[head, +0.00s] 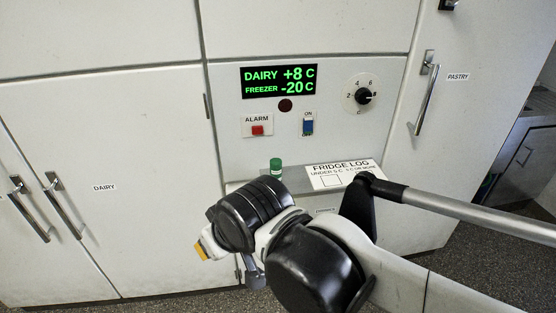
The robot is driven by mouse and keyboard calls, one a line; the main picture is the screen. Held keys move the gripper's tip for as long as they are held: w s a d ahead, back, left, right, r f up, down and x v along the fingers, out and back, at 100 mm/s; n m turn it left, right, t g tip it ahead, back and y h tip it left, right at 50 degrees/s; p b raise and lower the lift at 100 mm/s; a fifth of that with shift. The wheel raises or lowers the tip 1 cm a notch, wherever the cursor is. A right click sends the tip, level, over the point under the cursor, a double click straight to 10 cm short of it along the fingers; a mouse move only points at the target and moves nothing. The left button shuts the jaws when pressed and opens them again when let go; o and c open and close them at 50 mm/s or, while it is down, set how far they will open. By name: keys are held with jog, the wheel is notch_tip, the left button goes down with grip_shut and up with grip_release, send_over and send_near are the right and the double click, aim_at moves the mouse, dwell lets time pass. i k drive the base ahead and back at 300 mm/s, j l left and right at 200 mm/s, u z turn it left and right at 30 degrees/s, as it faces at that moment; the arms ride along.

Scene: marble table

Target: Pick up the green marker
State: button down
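The green marker (276,168) is a short green cylinder standing upright on the narrow ledge below the control panel. Its top is in view, and my arm hides its lower part. The end of my arm, with my gripper (226,262), is low in the head view, left of and below the marker. A yellow-orange tip and a grey finger-like part show there. The fingers are mostly hidden behind the wrist, so I cannot tell whether they are open or shut.
A white fridge log card (345,174) lies on the ledge (236,186) right of the marker. Behind are a dial (362,96), a red alarm button (257,130) and a blue switch (308,124). Door handles stick out at left (62,205) and right (427,98).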

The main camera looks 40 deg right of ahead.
aim_at(276, 163)
jog(key=z, duration=1.5)
